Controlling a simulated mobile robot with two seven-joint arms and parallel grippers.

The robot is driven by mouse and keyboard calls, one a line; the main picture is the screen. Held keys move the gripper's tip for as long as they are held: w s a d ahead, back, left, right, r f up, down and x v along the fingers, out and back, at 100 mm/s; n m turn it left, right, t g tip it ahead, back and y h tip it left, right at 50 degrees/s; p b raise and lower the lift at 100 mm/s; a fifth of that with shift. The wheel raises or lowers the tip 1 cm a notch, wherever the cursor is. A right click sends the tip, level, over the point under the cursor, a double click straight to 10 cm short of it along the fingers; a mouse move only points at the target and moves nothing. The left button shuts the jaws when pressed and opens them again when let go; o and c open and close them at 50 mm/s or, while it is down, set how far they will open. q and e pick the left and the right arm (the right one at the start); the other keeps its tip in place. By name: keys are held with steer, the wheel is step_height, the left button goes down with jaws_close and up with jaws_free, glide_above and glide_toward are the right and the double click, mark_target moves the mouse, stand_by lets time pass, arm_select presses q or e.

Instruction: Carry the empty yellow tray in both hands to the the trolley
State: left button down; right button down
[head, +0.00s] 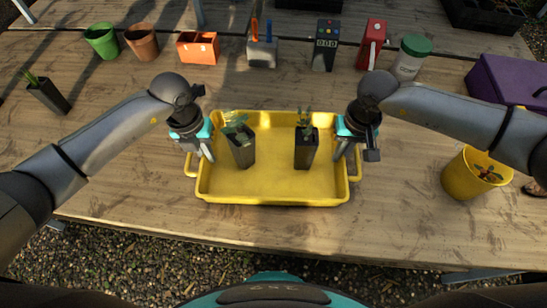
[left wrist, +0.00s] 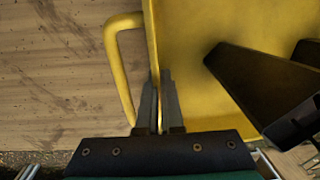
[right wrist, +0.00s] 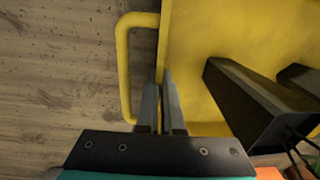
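The yellow tray (head: 270,190) is at the table's front edge, level; I cannot tell whether it touches the wood. It is not empty: a left dark tube pot (head: 243,153) and a right dark tube pot (head: 306,153), each with a green seedling, stand in it. My left gripper (head: 207,155) is shut on the tray's left wall, beside the loop handle (left wrist: 118,70). My right gripper (head: 342,155) is shut on the right wall, beside the other handle (right wrist: 122,70). The wrist views show the walls between the fingers. The trolley is not in view.
Behind the tray are a green pot (head: 101,41), a brown pot (head: 142,42), an orange container (head: 198,48) and a white jar (head: 410,60). A yellow pot (head: 462,178) and purple box (head: 505,80) stand right. Gravel (head: 130,262) lies before the table.

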arm_select(q)
steer(key=shift+r, duration=0.15)
arm_select(e)
steer(key=shift+r, duration=0.15)
